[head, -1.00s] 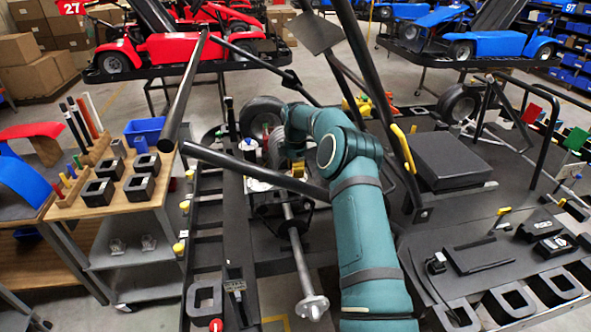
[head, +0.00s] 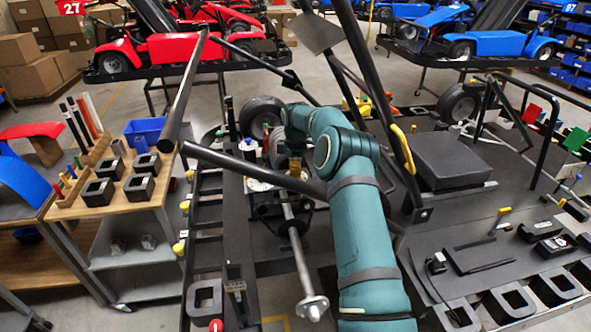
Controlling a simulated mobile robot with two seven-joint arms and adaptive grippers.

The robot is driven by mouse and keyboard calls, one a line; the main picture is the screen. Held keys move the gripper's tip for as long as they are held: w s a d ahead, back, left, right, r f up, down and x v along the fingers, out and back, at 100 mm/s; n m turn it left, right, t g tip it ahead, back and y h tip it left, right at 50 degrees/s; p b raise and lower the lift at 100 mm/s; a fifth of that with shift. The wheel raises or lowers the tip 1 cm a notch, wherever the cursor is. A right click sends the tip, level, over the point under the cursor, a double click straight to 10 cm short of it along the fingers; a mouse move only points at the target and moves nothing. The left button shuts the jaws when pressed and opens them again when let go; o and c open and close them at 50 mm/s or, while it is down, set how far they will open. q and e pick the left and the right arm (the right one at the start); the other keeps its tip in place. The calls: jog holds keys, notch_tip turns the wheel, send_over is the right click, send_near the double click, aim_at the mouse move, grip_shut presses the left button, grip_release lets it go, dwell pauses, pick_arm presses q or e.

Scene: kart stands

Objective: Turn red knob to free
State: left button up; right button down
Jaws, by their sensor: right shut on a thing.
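The kart's engine area (head: 290,222) lies at the centre of the head view, among dark frame tubes. A small red part, which looks like the red knob (head: 266,136), shows there beside my right wrist. My right arm reaches in from the bottom, bends at its elbow and points down into this area. My right gripper (head: 272,148) is small and mostly hidden by my wrist and the tubes. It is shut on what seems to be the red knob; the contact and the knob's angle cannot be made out. My left gripper is not in view.
Black diagonal bars (head: 255,172) cross close to my right arm. A black seat pad (head: 450,160) lies to the right. A wooden-topped cart (head: 110,210) with black blocks stands at left. Red (head: 190,46) and blue (head: 490,46) karts stand behind on raised stands.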

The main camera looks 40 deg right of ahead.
jog(key=c, duration=0.6)
grip_release()
jog(key=shift+f, duration=0.1)
notch_tip(320, 180, up, 12)
jog(key=shift+r, duration=0.1)
